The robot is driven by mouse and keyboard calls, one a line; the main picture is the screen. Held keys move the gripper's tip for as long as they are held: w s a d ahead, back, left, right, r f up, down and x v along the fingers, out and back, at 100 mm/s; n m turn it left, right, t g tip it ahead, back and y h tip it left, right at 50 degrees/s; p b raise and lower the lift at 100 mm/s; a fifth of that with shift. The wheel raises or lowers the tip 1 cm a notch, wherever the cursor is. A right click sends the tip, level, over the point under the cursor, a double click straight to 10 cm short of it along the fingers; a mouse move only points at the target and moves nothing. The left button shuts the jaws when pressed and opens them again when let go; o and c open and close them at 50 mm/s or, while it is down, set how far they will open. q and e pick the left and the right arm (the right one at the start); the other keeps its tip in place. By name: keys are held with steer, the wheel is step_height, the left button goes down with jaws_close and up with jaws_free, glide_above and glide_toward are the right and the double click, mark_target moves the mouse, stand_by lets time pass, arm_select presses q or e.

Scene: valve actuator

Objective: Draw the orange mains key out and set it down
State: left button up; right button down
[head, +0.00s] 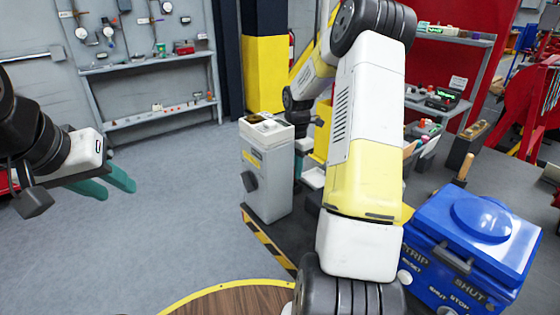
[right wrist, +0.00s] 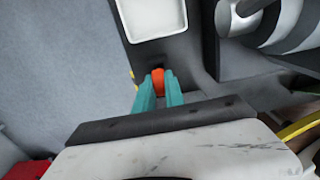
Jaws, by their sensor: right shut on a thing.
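The orange mains key (right wrist: 158,80) shows as a small orange piece between the teal fingers of my right gripper (right wrist: 160,88) in the right wrist view. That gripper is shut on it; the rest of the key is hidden. In the head view my own right arm covers most of this gripper and the key. My left gripper (head: 118,189) hangs over the floor at the left, empty, its two teal fingers apart.
A white tray (right wrist: 152,18) lies just beyond the right fingertips; it also shows in the head view (head: 314,179). A grey cabinet (head: 267,190) stands left of my right arm. A blue actuator box (head: 440,225) with labelled controls stands at the right. Open floor lies at the left.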

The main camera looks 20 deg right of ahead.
steer(key=shift+f, duration=1.35)
steer(key=c, duration=1.3)
jaws_free()
steer(key=shift+c, duration=0.2)
steer(key=shift+r, duration=3.9)
